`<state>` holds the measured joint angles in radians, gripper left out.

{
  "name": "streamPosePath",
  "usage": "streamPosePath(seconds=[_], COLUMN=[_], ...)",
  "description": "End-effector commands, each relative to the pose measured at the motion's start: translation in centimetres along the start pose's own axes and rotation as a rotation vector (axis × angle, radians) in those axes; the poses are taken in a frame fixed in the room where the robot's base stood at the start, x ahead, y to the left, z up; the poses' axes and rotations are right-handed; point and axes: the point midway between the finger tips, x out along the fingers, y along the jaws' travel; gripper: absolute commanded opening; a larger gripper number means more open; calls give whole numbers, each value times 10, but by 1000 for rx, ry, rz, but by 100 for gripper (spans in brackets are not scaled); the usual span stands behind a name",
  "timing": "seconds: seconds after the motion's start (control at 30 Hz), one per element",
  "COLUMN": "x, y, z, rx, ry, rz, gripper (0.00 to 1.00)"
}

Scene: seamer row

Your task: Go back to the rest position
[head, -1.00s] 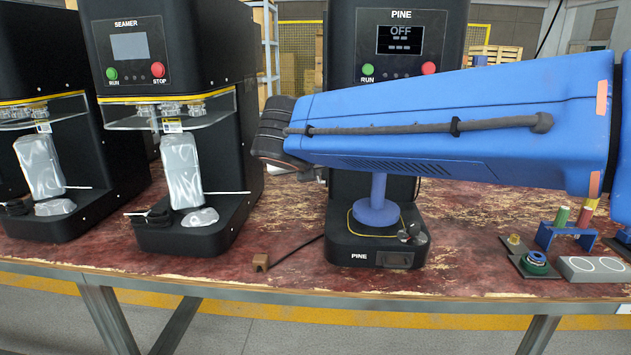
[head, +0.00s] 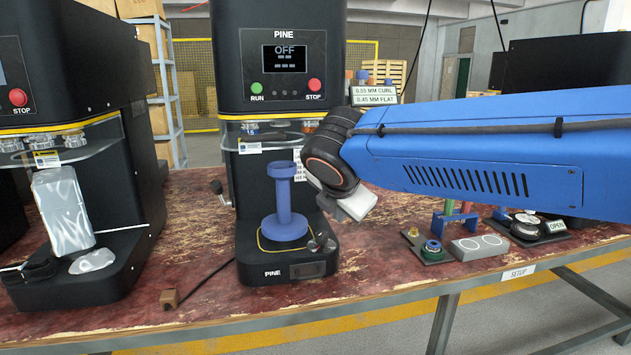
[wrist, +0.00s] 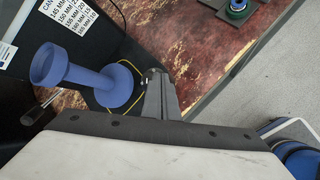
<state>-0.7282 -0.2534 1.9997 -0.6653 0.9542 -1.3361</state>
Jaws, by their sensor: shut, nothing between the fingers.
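My gripper shows in the wrist view (wrist: 160,95), with its fingers together and nothing between them. In the head view my blue arm reaches in from the right, and its pale wrist end hangs in front of the right side of the PINE machine (head: 290,105); the fingertips are hard to make out there. The PINE machine's screen reads OFF. A blue spool-shaped pedestal (head: 284,205) stands upright on its base, left of my wrist. The pedestal also shows in the wrist view (wrist: 108,88), left of the fingers and apart from them.
A seamer (head: 75,150) with a wrapped block stands to the left. A crank handle (head: 217,188) sticks out at PINE's left.

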Motion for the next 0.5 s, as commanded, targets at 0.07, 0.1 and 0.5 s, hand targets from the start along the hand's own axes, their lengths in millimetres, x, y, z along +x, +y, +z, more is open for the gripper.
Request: streamPosePath(seconds=[0.07, 0.1, 0.5], x=[3, 4, -1], y=[-40, -58, -229], z=[16, 22, 30], rx=[177, 266, 1176], ry=[9, 15, 16], rz=[-43, -62, -247], gripper=[0, 0, 0])
